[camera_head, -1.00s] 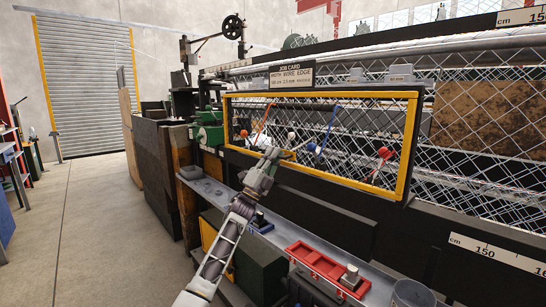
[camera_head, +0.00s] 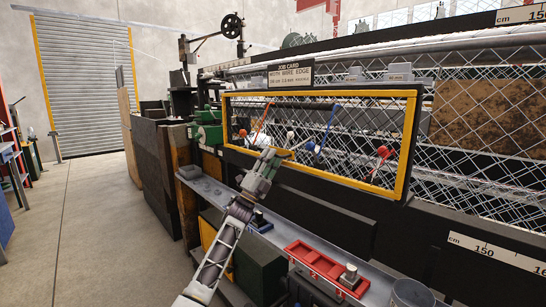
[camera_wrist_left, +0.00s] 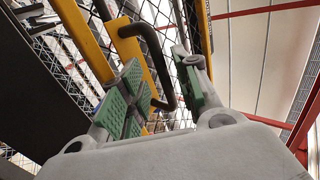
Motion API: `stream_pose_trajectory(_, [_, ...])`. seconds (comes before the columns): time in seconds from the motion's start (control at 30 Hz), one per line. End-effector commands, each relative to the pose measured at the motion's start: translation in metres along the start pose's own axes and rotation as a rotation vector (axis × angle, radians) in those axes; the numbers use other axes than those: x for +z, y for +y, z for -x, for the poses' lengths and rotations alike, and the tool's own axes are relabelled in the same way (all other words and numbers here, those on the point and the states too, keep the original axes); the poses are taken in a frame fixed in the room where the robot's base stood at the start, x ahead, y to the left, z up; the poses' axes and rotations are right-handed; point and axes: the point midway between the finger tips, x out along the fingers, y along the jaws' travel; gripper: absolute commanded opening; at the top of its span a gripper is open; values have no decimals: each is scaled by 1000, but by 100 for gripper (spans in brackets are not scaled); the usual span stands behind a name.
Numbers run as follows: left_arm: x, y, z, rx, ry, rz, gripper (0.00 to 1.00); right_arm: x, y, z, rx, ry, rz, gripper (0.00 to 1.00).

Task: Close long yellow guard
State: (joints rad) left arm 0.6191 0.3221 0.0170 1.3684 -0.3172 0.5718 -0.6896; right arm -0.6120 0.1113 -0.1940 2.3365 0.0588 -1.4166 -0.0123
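The long yellow guard (camera_head: 322,94) is a yellow-edged rectangular frame on the front of the machine, below the job card. Mesh and coloured levers show through its opening. My left gripper (camera_head: 281,153) is in front of the guard's lower rail, left of its middle. In the left wrist view the guard's yellow bar (camera_wrist_left: 127,46) carries a bent dark handle (camera_wrist_left: 152,42). My left gripper (camera_wrist_left: 162,68) is open there, its green-padded fingers apart, with the handle in the gap between them. I cannot tell whether a pad touches it. My right gripper is not in view.
A blue lever (camera_head: 328,131) and a red knob (camera_head: 383,151) show within the guard's frame. Below, a grey ledge (camera_head: 285,232) carries a red tray (camera_head: 318,262) and a grey bucket (camera_head: 410,292). The floor (camera_head: 100,220) at the left is clear.

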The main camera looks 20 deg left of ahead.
Motion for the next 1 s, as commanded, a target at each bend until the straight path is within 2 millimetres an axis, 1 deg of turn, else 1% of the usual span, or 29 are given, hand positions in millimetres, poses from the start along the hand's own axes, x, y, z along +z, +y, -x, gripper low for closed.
stream_pose_trajectory(0.8, [1, 0, 83, -1, -1, 0, 32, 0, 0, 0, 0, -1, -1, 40])
stream_pose_trajectory(1.0, [0, -1, 98, -2, 0, 0, 32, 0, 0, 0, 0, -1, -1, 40])
